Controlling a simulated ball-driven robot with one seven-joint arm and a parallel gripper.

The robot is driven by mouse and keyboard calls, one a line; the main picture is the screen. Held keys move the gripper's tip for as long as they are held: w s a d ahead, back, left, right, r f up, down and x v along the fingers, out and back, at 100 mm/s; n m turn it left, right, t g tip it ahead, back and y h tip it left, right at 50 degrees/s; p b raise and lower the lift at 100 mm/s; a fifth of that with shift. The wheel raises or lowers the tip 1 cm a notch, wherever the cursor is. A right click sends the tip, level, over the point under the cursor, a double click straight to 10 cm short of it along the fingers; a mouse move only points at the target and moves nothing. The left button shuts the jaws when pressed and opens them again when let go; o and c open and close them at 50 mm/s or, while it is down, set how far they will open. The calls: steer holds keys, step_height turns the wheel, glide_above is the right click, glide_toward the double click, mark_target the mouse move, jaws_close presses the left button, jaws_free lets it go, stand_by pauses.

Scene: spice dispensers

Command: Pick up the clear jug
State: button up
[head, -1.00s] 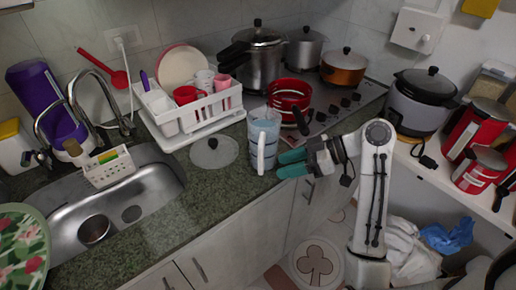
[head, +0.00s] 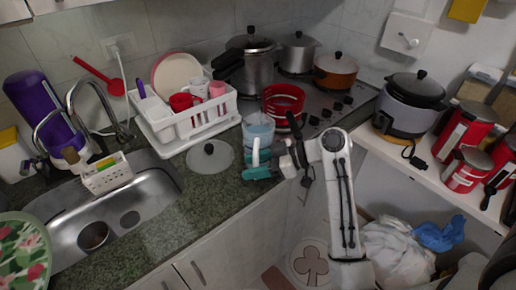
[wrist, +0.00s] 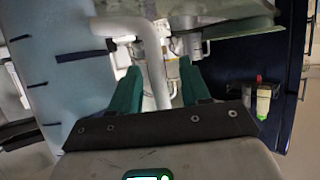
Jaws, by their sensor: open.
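The clear jug (head: 258,128) looks pale blue and stands upright on the counter between the drying rack and the stove. Its white handle (head: 256,152) faces the front edge. My gripper (head: 250,164), with teal fingers, is at the handle, low on the jug. In the wrist view the handle (wrist: 155,62) lies between my two open fingers (wrist: 158,90), with gaps visible beside it. The pale blue jug body (wrist: 45,75) fills the left of that view. Whether a finger touches the handle cannot be told.
A glass lid (head: 210,157) lies on the counter left of the jug. A white dish rack (head: 195,122) stands behind it. The sink (head: 130,205) is at left.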

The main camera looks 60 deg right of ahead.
steer(key=shift+w+a+f, duration=0.3)
steer(key=shift+w, duration=0.3)
steer(key=shift+c, duration=0.3)
jaws_close()
steer(key=shift+r, duration=0.15)
stand_by(0.6)
